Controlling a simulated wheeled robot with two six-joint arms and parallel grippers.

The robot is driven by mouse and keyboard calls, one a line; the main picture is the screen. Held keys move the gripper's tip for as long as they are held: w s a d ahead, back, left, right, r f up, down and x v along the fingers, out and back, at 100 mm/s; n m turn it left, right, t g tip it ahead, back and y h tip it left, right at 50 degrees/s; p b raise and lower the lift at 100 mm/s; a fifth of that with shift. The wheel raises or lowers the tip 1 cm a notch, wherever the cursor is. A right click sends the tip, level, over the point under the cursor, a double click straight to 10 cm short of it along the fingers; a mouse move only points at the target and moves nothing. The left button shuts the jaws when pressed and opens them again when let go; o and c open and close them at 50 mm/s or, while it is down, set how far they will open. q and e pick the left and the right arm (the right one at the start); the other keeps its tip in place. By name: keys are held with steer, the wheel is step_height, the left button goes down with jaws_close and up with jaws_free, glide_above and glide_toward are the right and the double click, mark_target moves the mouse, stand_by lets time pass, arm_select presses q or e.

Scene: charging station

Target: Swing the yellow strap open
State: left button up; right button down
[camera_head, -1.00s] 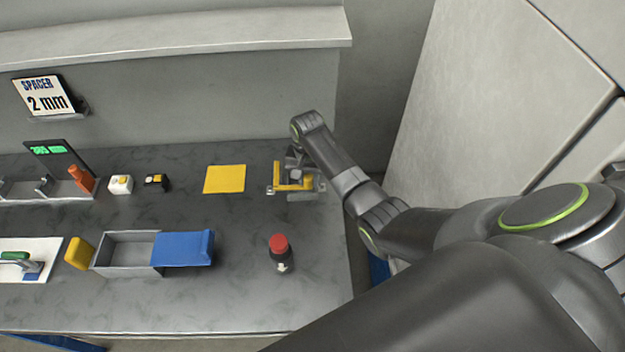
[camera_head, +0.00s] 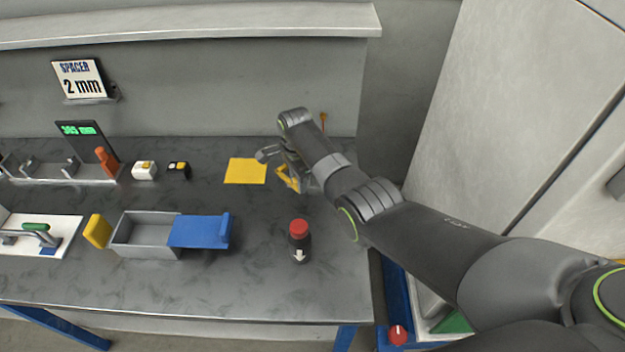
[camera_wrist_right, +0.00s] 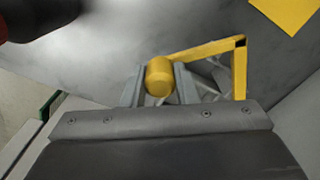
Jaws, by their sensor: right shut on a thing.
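The yellow strap (camera_head: 286,178) is at the back right of the bench and sits at a slant, partly hidden by my right arm. In the right wrist view the strap (camera_wrist_right: 205,48) is an angled yellow bar with a round yellow knob (camera_wrist_right: 159,76) at its end. My right gripper (camera_wrist_right: 159,84) is shut on that knob, one finger on each side. In the head view the right gripper (camera_head: 282,168) is at the strap, its fingertips hard to make out. The fixture under the strap is mostly hidden. My left gripper is not in view.
A yellow square (camera_head: 246,171) lies flat left of the strap. A red-capped dark bottle (camera_head: 299,242) stands in front. A grey box (camera_head: 145,235) with a blue cover (camera_head: 199,231) is to the left. Bare bench lies between them.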

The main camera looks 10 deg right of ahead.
steer(key=shift+w+a+f+m+b, duration=0.1)
steer(key=shift+w+a+m+b, duration=0.25)
steer(key=shift+a+m+b, duration=0.5)
steer(key=shift+w+a+r+m+b, duration=0.1)
steer(key=shift+w+a+m+b, duration=0.3)
steer(key=shift+a+m+b, duration=0.45)
steer(key=shift+w+a+f+m+b, duration=0.1)
steer(key=shift+w+a+m+b, duration=0.25)
steer(key=shift+a+m+b, duration=0.45)
steer(key=c, duration=1.1)
jaws_free()
steer(key=shift+c, duration=0.2)
